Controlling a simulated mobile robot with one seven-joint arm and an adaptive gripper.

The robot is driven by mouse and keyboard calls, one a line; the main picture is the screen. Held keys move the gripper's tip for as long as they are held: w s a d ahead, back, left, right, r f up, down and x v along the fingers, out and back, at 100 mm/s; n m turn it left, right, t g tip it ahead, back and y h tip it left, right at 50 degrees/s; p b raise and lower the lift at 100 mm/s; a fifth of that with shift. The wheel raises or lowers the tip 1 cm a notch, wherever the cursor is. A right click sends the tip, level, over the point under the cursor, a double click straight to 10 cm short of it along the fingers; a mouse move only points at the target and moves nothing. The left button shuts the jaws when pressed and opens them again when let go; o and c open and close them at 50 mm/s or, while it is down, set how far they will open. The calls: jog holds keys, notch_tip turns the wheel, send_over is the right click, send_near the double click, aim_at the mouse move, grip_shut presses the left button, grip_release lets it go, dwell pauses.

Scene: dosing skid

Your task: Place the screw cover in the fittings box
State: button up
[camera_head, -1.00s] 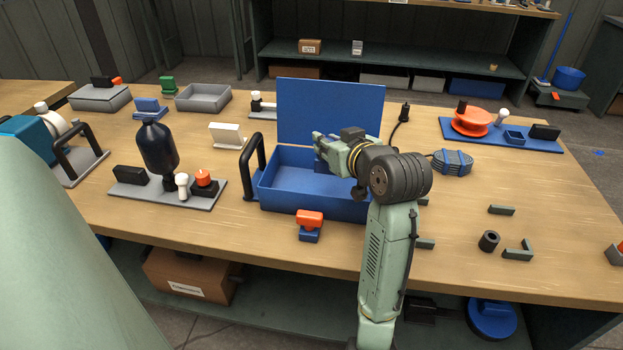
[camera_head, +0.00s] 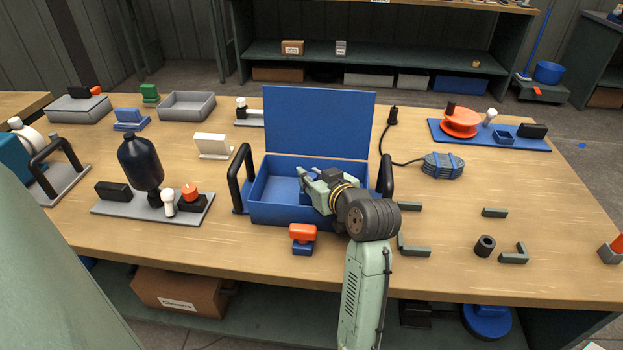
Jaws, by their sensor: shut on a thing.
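The blue fittings box (camera_head: 290,217) stands on the bench with its lid (camera_head: 320,122) raised at the back. It has black handles at its left and right sides. My gripper (camera_head: 306,180) reaches over the box from the right front, with its fingers low over the opening, pointing left. My gripper and wrist hide the right part of the box's inside.
An orange-and-blue part (camera_head: 303,236) stands just in front of the box. A grey plate with a dark bottle (camera_head: 140,162) is at left.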

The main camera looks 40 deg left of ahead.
jog(key=shift+f, duration=0.45)
jog(key=shift+f, duration=0.1)
jog(key=o, duration=0.9)
